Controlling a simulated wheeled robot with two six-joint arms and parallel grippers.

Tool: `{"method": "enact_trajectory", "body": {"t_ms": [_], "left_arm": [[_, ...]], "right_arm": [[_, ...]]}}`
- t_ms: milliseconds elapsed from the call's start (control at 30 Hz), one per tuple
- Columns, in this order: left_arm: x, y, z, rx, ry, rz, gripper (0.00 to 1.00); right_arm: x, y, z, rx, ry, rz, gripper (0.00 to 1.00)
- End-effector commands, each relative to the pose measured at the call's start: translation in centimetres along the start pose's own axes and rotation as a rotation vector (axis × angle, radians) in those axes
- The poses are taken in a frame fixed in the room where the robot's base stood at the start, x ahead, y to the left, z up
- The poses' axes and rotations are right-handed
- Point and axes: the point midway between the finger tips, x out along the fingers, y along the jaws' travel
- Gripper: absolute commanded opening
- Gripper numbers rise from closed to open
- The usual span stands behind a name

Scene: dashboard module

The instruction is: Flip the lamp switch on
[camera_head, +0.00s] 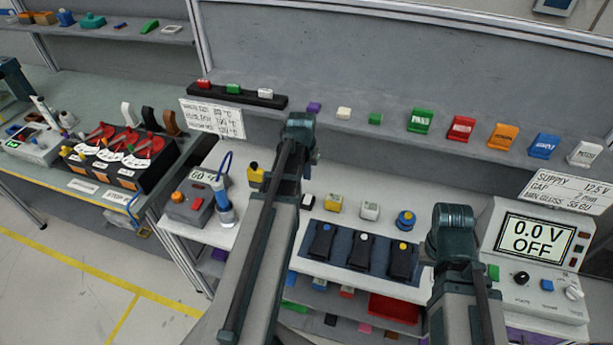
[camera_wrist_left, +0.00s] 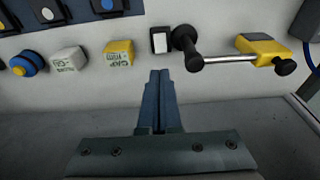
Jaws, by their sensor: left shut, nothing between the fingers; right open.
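Three black rocker switches with coloured dots stand on a blue panel (camera_head: 340,262) in the head view: blue-dotted (camera_head: 320,243), white-dotted (camera_head: 360,252) and yellow-dotted (camera_head: 403,262). No lamp label is readable on them. A small black-and-white block (camera_wrist_left: 160,40) lies ahead of my left fingers in the wrist view. My left gripper (camera_wrist_left: 159,75) is shut and empty, apart from the nearby blocks; the panel is at that view's upper left. In the head view its wrist (camera_head: 299,130) hides the fingertips. My right gripper (camera_head: 453,225) is right of the panel; its fingers are hidden.
A yellow cube (camera_wrist_left: 119,53), a white cube (camera_wrist_left: 68,60) and a blue round knob (camera_wrist_left: 26,65) line the bench. A metal rod (camera_wrist_left: 228,59) joins a black post and yellow block (camera_wrist_left: 262,45). A supply unit (camera_head: 535,255) reading 0.0 V OFF stands right.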

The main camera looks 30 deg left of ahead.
Motion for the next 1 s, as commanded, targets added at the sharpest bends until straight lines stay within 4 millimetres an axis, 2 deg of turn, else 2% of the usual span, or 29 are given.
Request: {"method": "enact_trajectory", "body": {"t_ms": [33, 700, 833, 1000], "left_arm": [[1.2, 0.0, 0.1, 0.0, 0.0, 0.0, 0.0], [10.7, 0.0, 0.1, 0.0, 0.0, 0.0, 0.0], [11.8, 0.0, 0.0, 0.0, 0.0, 0.0, 0.0], [12.1, 0.0, 0.0, 0.0, 0.0, 0.0, 0.0]], "right_arm": [[1.2, -0.1, -0.1, -0.001, 0.0, 0.0, 0.5], [10.4, -1.0, -0.6, -0.002, 0.0, 0.001, 0.5], [11.5, -1.1, -0.7, -0.002, 0.0, 0.001, 0.5], [11.8, -1.1, -0.7, -0.002, 0.0, 0.001, 0.5]]}}
